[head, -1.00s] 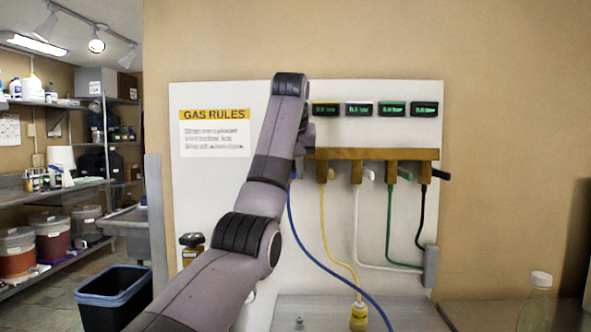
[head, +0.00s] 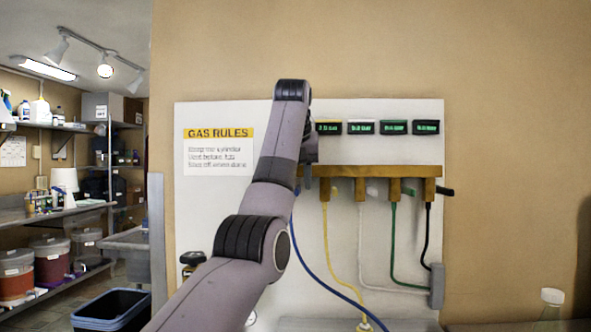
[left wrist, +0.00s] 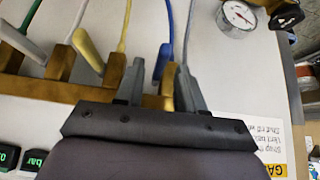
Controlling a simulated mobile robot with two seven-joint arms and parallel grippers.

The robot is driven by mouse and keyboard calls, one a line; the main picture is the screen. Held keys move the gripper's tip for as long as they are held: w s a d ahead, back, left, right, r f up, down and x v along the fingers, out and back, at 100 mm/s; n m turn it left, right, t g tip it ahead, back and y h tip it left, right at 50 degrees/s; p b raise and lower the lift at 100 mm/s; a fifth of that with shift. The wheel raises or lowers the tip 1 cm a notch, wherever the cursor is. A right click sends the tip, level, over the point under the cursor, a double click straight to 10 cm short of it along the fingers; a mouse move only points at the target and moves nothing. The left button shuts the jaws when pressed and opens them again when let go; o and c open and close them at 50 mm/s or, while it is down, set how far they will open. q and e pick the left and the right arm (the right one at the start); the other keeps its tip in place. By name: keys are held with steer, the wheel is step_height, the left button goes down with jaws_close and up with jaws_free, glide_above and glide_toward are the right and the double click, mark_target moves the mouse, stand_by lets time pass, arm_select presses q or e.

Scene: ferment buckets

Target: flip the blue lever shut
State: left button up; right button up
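The blue lever (left wrist: 162,62) shows in the left wrist view, close to the wooden manifold. It lies between the fingertips of my left gripper (left wrist: 160,72). The fingers are apart, with gaps beside the lever; I cannot tell whether either touches it. A blue hose (left wrist: 167,22) runs on from this valve. In the head view my left arm reaches up to the left end of the wooden manifold (head: 412,171) and hides the blue lever and the fingers. The blue hose (head: 300,250) hangs below it. My right gripper is not in view.
Yellow (left wrist: 88,50) and white (left wrist: 22,42) levers stand beside the blue one in the left wrist view. A round gauge (left wrist: 237,18) is at the top right. Green displays (head: 394,128) sit above the manifold.

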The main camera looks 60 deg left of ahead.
arm_select(q)
steer(key=shift+s+d+b, duration=0.15)
steer(key=shift+d+b, duration=0.1)
steer(key=shift+b, duration=0.05)
steer(key=v, duration=0.5)
steer(key=shift+a+r, duration=0.15)
